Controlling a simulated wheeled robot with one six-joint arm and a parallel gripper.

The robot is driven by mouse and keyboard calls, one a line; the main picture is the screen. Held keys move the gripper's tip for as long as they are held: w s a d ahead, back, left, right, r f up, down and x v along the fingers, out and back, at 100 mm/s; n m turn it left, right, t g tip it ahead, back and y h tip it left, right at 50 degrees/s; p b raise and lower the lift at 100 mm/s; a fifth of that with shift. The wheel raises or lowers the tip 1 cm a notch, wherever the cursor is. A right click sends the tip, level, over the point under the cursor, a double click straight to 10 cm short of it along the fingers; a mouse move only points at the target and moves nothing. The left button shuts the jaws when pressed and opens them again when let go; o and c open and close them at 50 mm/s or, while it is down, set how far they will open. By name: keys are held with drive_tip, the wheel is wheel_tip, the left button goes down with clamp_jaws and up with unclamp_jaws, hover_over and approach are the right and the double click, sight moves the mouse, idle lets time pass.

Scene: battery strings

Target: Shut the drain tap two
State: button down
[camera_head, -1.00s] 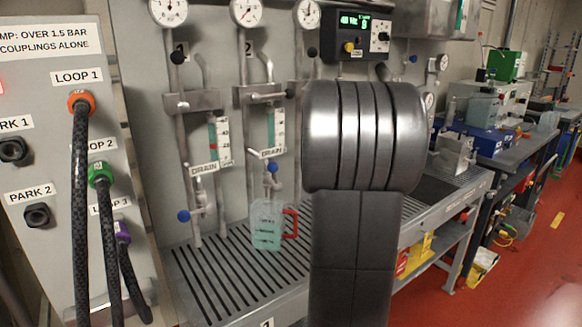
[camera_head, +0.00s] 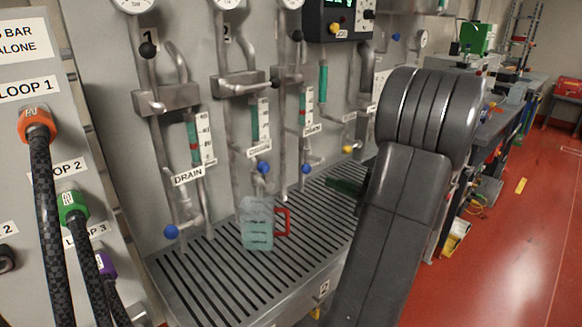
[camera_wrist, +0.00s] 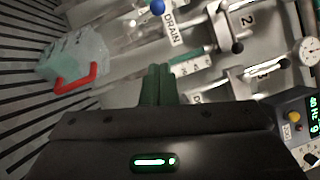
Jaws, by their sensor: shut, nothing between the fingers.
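Drain tap two, with a blue ball handle (camera_head: 264,168), is under the middle DRAIN label (camera_head: 259,151) in the head view. Its blue ball is also at the top edge of the wrist view (camera_wrist: 157,6), beside a DRAIN label. A clear jug (camera_head: 257,226) with a red handle stands on the slatted bench below it; the jug also shows in the wrist view (camera_wrist: 75,58). My gripper (camera_head: 345,187) is to the right of the tap, apart from it, partly hidden by my arm. Its green fingers (camera_wrist: 158,84) are together and empty in the wrist view.
Tap one's blue ball (camera_head: 171,232) is left of the jug, and another blue ball (camera_head: 306,169) is between tap two and my gripper. A yellow ball (camera_head: 348,149) is near my arm. Hoses (camera_head: 50,215) hang from the left panel. The slatted bench (camera_head: 215,285) is clear in front.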

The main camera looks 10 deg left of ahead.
drive_tip(key=p, duration=0.2)
approach(266, 177)
drive_tip(key=w+a+r, duration=0.2)
drive_tip(key=w+a, duration=0.1)
drive_tip(key=w, duration=0.2)
drive_tip(key=a, duration=0.1)
drive_tip(key=s, duration=0.1)
drive_tip(key=s+a, duration=0.1)
drive_tip(key=shift+a+r+p, duration=0.25)
drive_tip(key=shift+a+p, duration=0.1)
drive_tip(key=shift+s+a+n+b, duration=0.1)
drive_tip(key=shift+s+n+b, duration=0.1)
drive_tip(key=shift+n+b, duration=0.5)
drive_tip(key=s+a+f+n+t+h+b, duration=0.1)
drive_tip(key=s+a+n+h+b, duration=0.2)
drive_tip(key=b, duration=1.4)
drive_tip(key=s+n+h, duration=0.1)
drive_tip(key=n+h, duration=0.2)
drive_tip(key=n, duration=0.4)
drive_tip(key=shift+s+a+f+n+h+b, duration=0.3)
drive_tip(key=shift+f+n+h, duration=0.05)
drive_tip(key=shift+n+h, duration=0.05)
drive_tip(key=shift+t, duration=0.3)
